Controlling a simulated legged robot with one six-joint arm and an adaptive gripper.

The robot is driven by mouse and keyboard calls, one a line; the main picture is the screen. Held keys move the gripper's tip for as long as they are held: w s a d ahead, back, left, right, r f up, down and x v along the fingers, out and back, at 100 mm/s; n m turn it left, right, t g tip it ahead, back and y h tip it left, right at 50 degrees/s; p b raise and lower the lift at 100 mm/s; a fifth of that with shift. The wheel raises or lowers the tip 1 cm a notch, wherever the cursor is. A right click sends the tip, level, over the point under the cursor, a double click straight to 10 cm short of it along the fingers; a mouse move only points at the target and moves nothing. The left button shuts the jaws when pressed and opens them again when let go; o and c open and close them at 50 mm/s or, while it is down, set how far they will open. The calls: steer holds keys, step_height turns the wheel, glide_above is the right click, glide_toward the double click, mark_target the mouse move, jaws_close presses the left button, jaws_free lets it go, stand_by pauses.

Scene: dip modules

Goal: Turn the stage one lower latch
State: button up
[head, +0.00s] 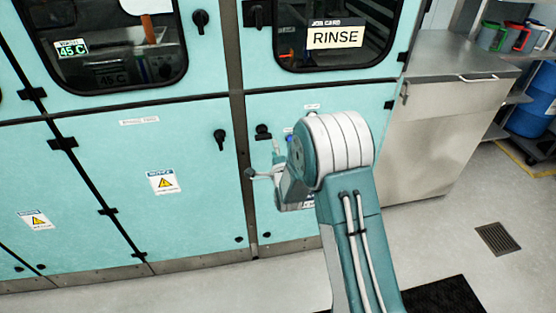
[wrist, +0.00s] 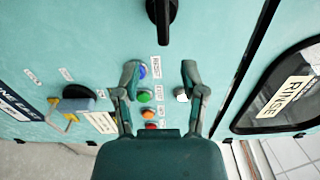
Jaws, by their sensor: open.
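Black turn latches sit on the teal cabinet. In the head view one lower latch (head: 219,138) is on the left lower door and another (head: 263,131) is just right of the dark post. Which one is stage one I cannot tell from readable labels. My gripper (head: 262,160) is in front of the right lower panel, below and right of the left lower latch. In the wrist view my gripper (wrist: 160,86) is open and empty, its fingers spread in front of a button column. A black latch handle (wrist: 162,18) stands beyond the fingertips at the top centre, apart from them.
Between the fingers are a blue button (wrist: 142,72), a green button (wrist: 144,96) and more below. A black knob (wrist: 77,92) is at left. The RINSE window (head: 335,36) is above my arm.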

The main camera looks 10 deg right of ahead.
steer(key=s, duration=0.5)
steer(key=shift+d, duration=0.2)
steer(key=s+d+r+n+g, duration=0.4)
steer(key=s+r+n+g, duration=0.35)
steer(key=r, duration=0.65)
steer(key=s+d+r+n+g, duration=0.1)
steer(key=s+n, duration=0.2)
steer(key=s, duration=0.6)
steer(key=s+d+r+n+g+h, duration=0.1)
steer(key=s+n+g, duration=0.1)
steer(key=s, duration=0.8)
steer(key=s+d+r+n+g, duration=0.2)
steer(key=s+n, duration=0.2)
steer(key=s, duration=0.6)
steer(key=shift+n+h, duration=0.3)
steer(key=shift+n, duration=0.05)
steer(key=shift+w, duration=0.1)
